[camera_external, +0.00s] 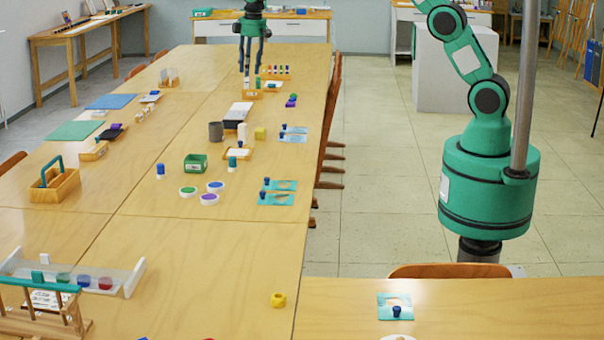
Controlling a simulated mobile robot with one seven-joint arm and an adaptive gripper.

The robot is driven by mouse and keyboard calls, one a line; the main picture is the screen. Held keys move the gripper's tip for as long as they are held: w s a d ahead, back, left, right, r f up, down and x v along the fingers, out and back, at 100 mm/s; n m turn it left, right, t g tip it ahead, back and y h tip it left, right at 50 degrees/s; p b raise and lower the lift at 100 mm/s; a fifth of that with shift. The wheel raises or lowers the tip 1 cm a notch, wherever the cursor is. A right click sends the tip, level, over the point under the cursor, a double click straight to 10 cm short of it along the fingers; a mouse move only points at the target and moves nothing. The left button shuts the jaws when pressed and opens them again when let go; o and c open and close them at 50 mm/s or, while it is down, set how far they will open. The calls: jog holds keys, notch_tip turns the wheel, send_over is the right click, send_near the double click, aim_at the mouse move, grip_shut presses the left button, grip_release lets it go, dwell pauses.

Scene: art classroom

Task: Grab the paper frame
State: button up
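Several flat teal pieces with light middles look like paper frames; I cannot tell which one the task means. One teal frame (396,306) lies on the near right table with a dark blue knobbed item on it. Two more, a teal frame (285,185) and another teal frame (268,199), lie at the right edge of the long table. Smaller ones, including a teal frame (300,130), lie farther back. My gripper (252,72) points down over the far end of the long table, well away from these frames. Its fingers look apart, with nothing clearly held.
Near my gripper are a rack of coloured pieces (275,72) and a small labelled box (251,94).

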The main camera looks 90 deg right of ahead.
jog(key=g+p, duration=0.1)
send_over(238, 148)
notch_tip(238, 148, down, 18)
jog(key=r, duration=0.1)
jog(key=shift+s+d+f, duration=0.35)
jog(key=shift+d, duration=0.1)
jog(key=shift+f+b, duration=0.85)
jog(key=shift+f, duration=3.45)
jog(key=shift+d+f+b, duration=0.15)
jog(key=shift+f+b, duration=0.8)
jog(key=shift+f, duration=1.7)
